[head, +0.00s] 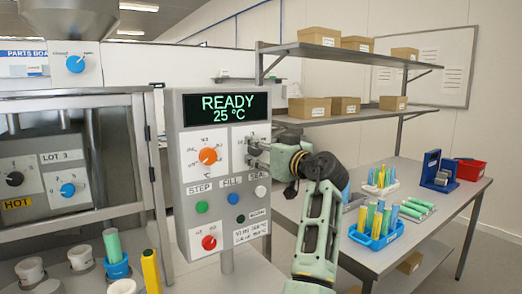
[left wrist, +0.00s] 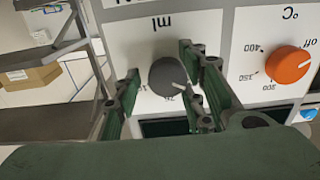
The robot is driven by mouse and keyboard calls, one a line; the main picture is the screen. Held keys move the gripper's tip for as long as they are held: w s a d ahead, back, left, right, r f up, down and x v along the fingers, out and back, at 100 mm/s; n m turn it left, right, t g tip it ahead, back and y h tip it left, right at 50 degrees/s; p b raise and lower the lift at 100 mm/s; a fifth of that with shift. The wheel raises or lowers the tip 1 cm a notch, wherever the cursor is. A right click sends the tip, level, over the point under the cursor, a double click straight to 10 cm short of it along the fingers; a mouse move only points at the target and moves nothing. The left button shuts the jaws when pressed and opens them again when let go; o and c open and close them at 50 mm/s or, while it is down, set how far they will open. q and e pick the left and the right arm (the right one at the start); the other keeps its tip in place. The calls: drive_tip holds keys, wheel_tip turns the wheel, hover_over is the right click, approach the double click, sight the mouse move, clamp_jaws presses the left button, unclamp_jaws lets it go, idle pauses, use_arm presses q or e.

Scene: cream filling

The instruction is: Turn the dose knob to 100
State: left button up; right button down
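The dose knob (left wrist: 166,76) is a dark grey round knob on a white dial marked "ml". It shows upside down in the left wrist view, its white pointer line toward the lower right of the picture, near a partly hidden number. My left gripper (left wrist: 160,72) is open, with one finger on each side of the knob. A gap shows at the left finger; I cannot tell whether the right one touches. In the head view my left gripper (head: 262,154) is at the panel's right dial and hides the knob. My right gripper is not in view.
The control panel (head: 178,128) has a "READY 25 °C" display (head: 227,108), an orange °C knob (head: 208,156), a red knob (head: 209,242) and coloured buttons below. A table (head: 450,195) with racks of tubes stands right. A machine (head: 60,120) stands left.

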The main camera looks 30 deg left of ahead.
use_arm(q)
drive_tip(key=shift+s+r, duration=0.1)
drive_tip(key=shift+s, duration=0.05)
drive_tip(key=c, duration=0.6)
drive_tip(key=shift+c, duration=1.3)
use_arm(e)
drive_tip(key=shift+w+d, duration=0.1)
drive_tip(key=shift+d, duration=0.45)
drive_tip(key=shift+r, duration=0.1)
